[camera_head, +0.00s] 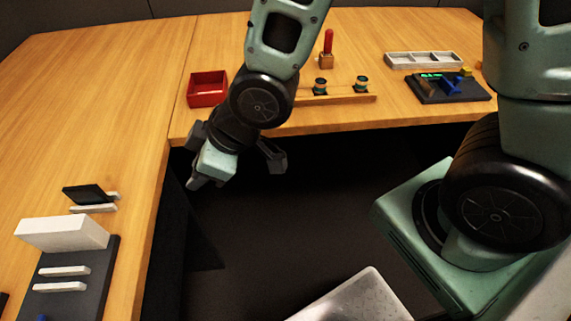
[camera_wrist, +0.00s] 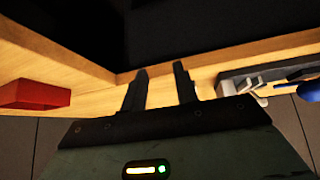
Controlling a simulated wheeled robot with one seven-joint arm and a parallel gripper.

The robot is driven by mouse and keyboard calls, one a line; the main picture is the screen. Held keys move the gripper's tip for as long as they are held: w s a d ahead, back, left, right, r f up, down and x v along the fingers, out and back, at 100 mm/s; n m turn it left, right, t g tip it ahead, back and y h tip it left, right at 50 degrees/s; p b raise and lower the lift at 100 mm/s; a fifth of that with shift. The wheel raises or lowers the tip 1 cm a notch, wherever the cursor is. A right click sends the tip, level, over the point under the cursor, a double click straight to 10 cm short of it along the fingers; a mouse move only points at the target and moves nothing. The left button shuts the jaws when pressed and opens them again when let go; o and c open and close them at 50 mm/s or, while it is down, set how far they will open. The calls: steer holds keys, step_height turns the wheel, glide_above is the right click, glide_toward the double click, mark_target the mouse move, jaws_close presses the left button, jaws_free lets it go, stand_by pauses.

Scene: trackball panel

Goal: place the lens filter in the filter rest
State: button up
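My gripper (camera_head: 237,175) hangs over the dark gap in front of the back table. In the wrist view its two fingers (camera_wrist: 160,78) stand apart with nothing between them. On the left table, a dark flat plate (camera_head: 84,194) leans by short white strips (camera_head: 94,208); this may be the lens filter or its rest, but I cannot tell which. It is well away from my gripper, toward the lower left. No other thing is clearly recognizable as the filter or its rest.
A dark board (camera_head: 102,270) with a white block (camera_head: 62,233) and white strips lies on the left table. The back table holds a red box (camera_head: 208,89), a wooden rack (camera_head: 335,98), a red-handled tool (camera_head: 328,45), a pale tray (camera_head: 423,60) and a dark panel (camera_head: 452,91).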

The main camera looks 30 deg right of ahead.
steer(key=s+d+r+m+g+h, duration=0.4)
steer(key=s+d+r, duration=0.3)
steer(key=s+d, duration=0.3)
steer(key=shift+s+h, duration=0.7)
steer(key=shift+s, duration=0.3)
step_height(320, 180, up, 11)
steer(key=p, duration=1)
steer(key=shift+f+p, duration=0.2)
steer(key=shift+p, duration=0.15)
steer(key=shift+a, duration=0.1)
